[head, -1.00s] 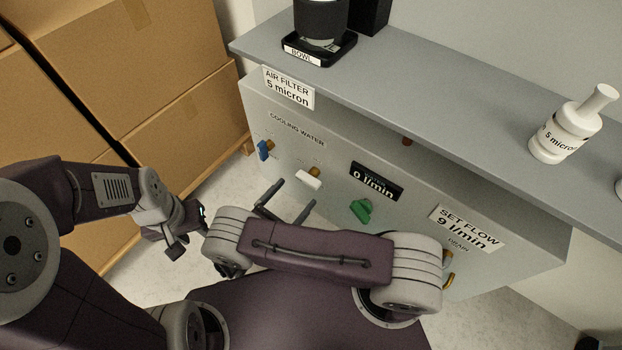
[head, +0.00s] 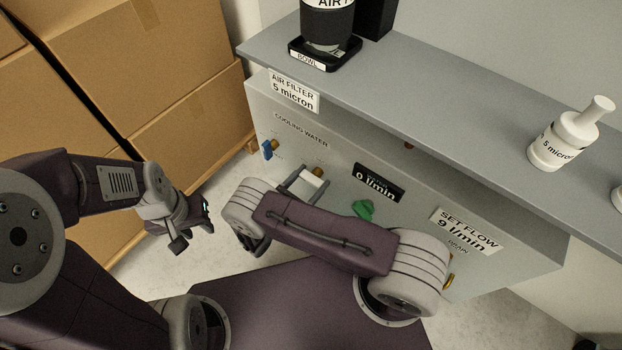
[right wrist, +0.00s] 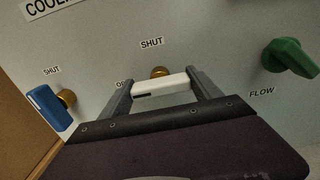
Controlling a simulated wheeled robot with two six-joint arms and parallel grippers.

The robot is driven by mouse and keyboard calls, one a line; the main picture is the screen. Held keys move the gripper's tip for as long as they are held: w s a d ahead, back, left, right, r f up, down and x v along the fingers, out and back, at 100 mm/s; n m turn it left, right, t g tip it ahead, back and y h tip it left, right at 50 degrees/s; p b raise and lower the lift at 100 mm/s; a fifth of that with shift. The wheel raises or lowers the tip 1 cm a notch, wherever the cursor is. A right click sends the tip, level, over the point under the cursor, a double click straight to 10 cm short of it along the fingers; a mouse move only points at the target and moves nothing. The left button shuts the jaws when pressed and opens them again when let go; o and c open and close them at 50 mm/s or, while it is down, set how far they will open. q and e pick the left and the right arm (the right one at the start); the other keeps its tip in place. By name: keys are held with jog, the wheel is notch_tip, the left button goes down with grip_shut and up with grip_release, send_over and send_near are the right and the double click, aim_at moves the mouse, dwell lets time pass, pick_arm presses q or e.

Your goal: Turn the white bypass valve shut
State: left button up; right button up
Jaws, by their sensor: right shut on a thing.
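The white bypass valve handle (right wrist: 162,87) sits in front of its brass stem (right wrist: 158,72) on the grey panel. It lies roughly crosswise in the right wrist view, with a SHUT label (right wrist: 152,43) above and a partly hidden label at its left. My right gripper (right wrist: 161,90) has one finger at each end of the handle and is shut on it. In the head view my right gripper (head: 307,180) reaches the panel, with the white handle (head: 311,178) between its fingers. My left gripper (head: 190,225) hangs away from the panel at the left; its jaw gap is unclear.
A blue valve handle (right wrist: 48,107) is left of the white one, and a green flow knob (right wrist: 290,57) is right. A flow display (head: 378,183) reads 0 l/min. A shelf (head: 440,100) overhangs the panel. Cardboard boxes (head: 140,80) stand at left.

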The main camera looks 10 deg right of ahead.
jog(key=m+p, duration=0.1)
jog(key=m, duration=0.2)
jog(key=shift+m, duration=0.3)
jog(key=m+p, duration=0.2)
jog(key=m, duration=0.3)
jog(key=shift+s+m, duration=0.1)
jog(key=shift+m, duration=0.2)
jog(key=m+p, duration=0.1)
jog(key=m, duration=0.3)
jog(key=shift+f+m+p, duration=0.15)
jog(key=shift+m+p, duration=0.4)
jog(key=shift+m, duration=1.75)
jog(key=o, duration=1.4)
